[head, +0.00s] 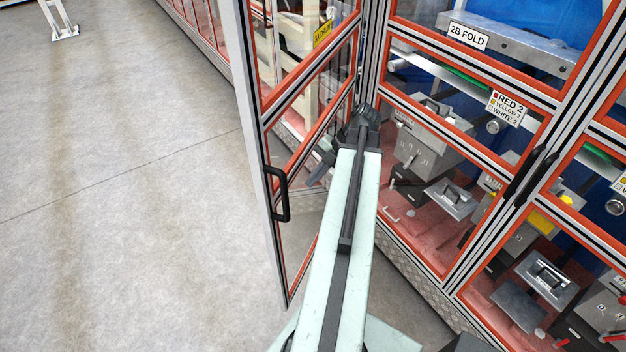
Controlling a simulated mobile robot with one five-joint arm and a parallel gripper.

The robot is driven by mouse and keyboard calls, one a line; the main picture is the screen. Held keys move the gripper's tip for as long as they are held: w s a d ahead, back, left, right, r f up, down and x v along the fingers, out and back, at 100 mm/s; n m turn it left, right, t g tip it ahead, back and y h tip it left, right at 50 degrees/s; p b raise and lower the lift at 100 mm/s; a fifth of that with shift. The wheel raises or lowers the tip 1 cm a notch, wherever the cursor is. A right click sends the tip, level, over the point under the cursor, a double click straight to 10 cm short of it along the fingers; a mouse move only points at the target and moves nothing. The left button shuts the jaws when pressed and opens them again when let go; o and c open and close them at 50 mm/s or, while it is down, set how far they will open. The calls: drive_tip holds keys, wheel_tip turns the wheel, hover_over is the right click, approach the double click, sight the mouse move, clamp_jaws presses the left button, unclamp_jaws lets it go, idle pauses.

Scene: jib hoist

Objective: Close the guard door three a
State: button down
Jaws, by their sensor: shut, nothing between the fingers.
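The guard door (266,150), with clear panels in an orange and grey frame, stands swung out from the machine front, well open. Its near face shows a black handle (280,195) close to the free edge. A yellow label (322,33) is high on it, too small to read surely.
To the right are closed guard panels labelled 2B FOLD (468,36) and RED 2 (508,105), with dark handles (530,175) and machinery behind. The grey floor (120,200) left of the door is clear. A white stand (60,20) is far off.

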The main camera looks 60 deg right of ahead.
sight(292, 186)
drive_tip(key=shift+w+a+f+b, duration=0.5)
drive_tip(key=shift+w+f, duration=0.2)
drive_tip(key=shift+w, duration=0.25)
drive_tip(key=shift+w+a+f+b, duration=0.4)
drive_tip(key=shift+w+a+f, duration=0.2)
drive_tip(key=shift+w, duration=0.4)
drive_tip(key=shift+w+a+f+b, duration=0.5)
drive_tip(key=shift+w+f, duration=0.25)
drive_tip(key=shift+w, duration=0.2)
